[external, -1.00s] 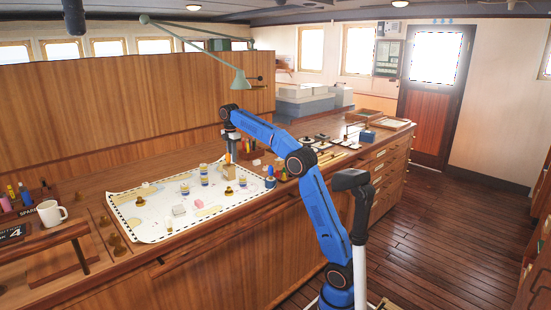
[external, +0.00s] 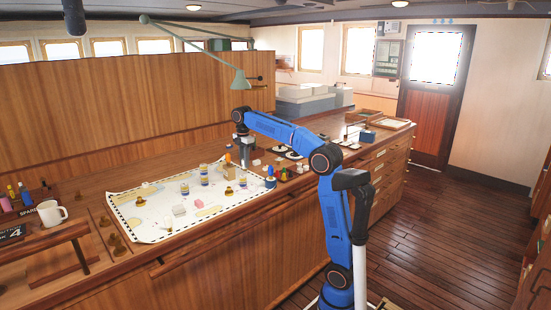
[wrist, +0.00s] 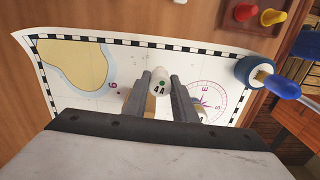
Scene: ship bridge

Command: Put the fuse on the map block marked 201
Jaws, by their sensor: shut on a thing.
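My gripper (external: 244,160) is over the back right part of the chart in the external view. In the wrist view its two fingers (wrist: 159,95) are shut on the fuse (wrist: 160,84), a small pale cylinder with a dark green mark on its end that looks like 4A. A tan and white round thing below partly shows behind the fingers. Small pale blocks (external: 178,210) lie on the chart (external: 150,232), but no number 201 can be read on any of them.
Small jars (external: 184,188) and brass pieces stand on the chart. A blue and white roll (wrist: 252,70) with a blue-handled tool is at its right edge. Red (wrist: 243,12) and yellow pegs stand beyond. A white mug (external: 51,213) is at the left.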

